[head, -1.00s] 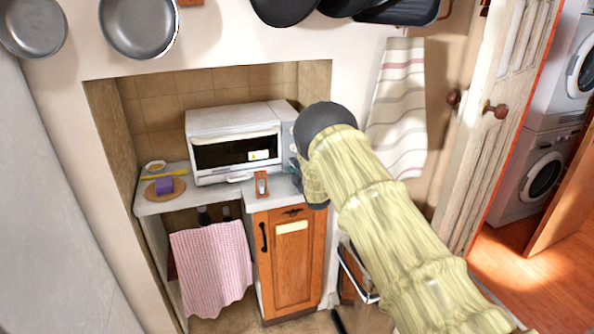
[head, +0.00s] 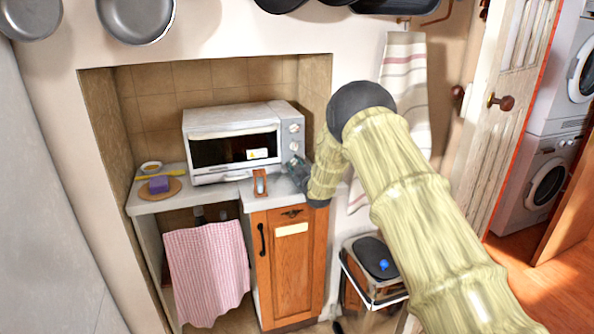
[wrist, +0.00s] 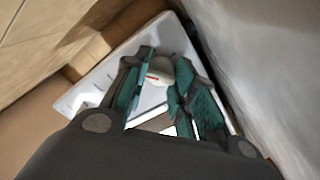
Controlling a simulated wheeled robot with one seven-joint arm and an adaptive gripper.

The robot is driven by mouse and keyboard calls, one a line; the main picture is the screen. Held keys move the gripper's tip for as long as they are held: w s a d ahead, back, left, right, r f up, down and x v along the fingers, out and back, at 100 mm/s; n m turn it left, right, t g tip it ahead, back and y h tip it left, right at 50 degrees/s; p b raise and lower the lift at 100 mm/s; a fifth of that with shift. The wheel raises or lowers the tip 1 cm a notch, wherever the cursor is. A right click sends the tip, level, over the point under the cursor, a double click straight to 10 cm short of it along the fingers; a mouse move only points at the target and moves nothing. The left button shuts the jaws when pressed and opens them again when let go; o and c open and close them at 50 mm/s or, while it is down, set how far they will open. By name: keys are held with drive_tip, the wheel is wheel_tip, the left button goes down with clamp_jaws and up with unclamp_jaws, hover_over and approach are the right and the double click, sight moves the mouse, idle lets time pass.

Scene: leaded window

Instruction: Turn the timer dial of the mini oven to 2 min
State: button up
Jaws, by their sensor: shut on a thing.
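The white mini oven (head: 232,118) stands on the counter in the alcove, its dark glass door facing front. Its right-hand panel carries round dials in a column; two upper dials show clear of my gripper. My gripper (head: 293,168) is at the low end of this panel in the head view. In the wrist view my gripper (wrist: 166,73) has its teal-padded fingers on either side of a pale round dial (wrist: 158,68) with a red mark, and is shut on it. The fingers partly cover this dial, and I cannot read its scale.
A wooden board (head: 161,190) with a purple block lies left of the oven. A small wood-framed item (head: 260,182) stands on the counter in front. A black-lidded bin (head: 372,258) stands below my arm. A pink checked cloth (head: 207,270) hangs under the counter.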

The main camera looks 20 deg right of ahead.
drive_tip(key=shift+f+m, duration=0.15)
drive_tip(key=shift+m, duration=0.15)
drive_tip(key=o, duration=1.1)
drive_tip(key=shift+s, duration=0.1)
drive_tip(key=s, duration=1.1)
drive_tip(key=shift+s+d, duration=0.25)
drive_tip(key=shift+s, duration=0.15)
drive_tip(key=shift+c, duration=0.2)
